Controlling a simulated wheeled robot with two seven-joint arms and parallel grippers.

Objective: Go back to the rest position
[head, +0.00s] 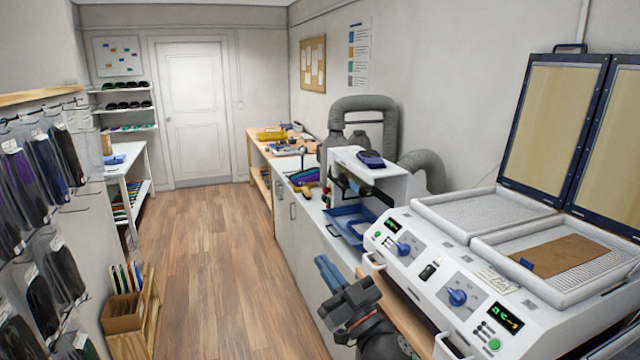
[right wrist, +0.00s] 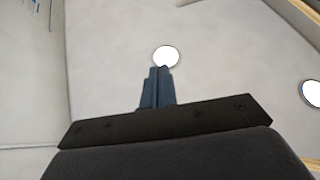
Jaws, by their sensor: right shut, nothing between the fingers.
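My right gripper (head: 328,272) shows at the lower middle of the head view, in front of the white forming machine (head: 440,275). Its blue fingers are together and hold nothing. In the right wrist view the closed fingers (right wrist: 157,88) point up toward the ceiling and a round lamp (right wrist: 166,56). My left gripper is in neither view.
The machine has two trays with raised lids (head: 553,120); a brown sheet (head: 560,254) lies in the nearer tray. A grinder with a blue tray (head: 352,224) stands behind. Racks of hanging packets (head: 45,170) line the left. The wooden floor (head: 205,250) between is clear.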

